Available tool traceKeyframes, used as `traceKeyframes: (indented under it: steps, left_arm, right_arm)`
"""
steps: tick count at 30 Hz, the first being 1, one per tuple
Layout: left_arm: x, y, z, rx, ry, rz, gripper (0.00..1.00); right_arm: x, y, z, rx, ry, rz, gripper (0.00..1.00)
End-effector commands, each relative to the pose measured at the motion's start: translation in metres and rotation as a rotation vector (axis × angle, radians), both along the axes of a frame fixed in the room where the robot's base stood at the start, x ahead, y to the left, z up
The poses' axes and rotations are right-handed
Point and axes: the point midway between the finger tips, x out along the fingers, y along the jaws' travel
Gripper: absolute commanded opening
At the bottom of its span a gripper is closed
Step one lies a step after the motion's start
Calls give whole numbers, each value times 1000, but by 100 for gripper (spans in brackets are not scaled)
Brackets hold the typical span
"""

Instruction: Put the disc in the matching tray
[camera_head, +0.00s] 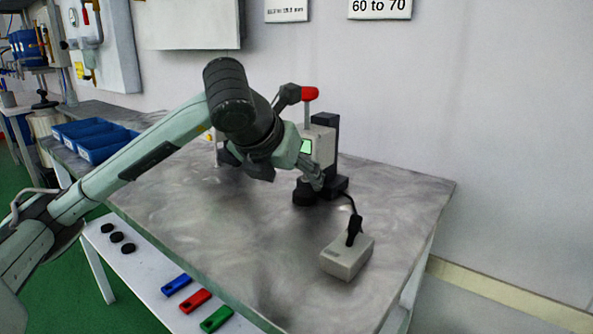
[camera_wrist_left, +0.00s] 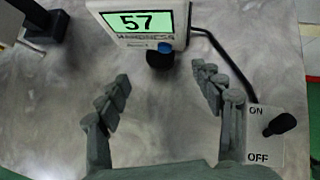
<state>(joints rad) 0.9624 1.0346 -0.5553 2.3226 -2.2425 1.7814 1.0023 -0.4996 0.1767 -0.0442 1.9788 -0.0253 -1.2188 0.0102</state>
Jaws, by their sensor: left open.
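A dark round piece, which looks like the disc (camera_head: 304,196), sits at the foot of the hardness tester (camera_head: 321,146). In the left wrist view the disc (camera_wrist_left: 159,61) shows below the tester's screen, under a blue tip. The screen (camera_wrist_left: 143,22) reads 57. My left gripper (camera_head: 282,170) is open in front of the tester. In the left wrist view its fingers (camera_wrist_left: 165,92) are spread with nothing between them, and the disc lies beyond the tips. Blue trays (camera_head: 103,150) stand at the left behind my arm. My right gripper is out of view.
A switch box (camera_head: 342,264), marked ON and OFF, is cabled to the tester. Several small black discs (camera_head: 116,237) and blue, red and green pieces (camera_head: 195,300) lie on a lower white shelf. A wall sign (camera_head: 380,6) reads "60 to 70".

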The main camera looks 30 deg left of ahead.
Motion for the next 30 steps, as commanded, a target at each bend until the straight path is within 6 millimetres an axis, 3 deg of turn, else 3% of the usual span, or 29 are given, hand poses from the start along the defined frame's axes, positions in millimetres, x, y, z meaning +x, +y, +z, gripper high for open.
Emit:
traceKeyframes:
  steps: [8, 21, 30]
  left_arm:
    - [4, 0, -4, -1, 2, 1, 67]
    - [46, 7, -47, -3, 3, 1, 67]
    - [55, 8, -56, -1, 0, -1, 67]
  right_arm:
    - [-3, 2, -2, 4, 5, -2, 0]
    - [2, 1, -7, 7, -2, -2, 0]
    - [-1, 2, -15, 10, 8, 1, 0]
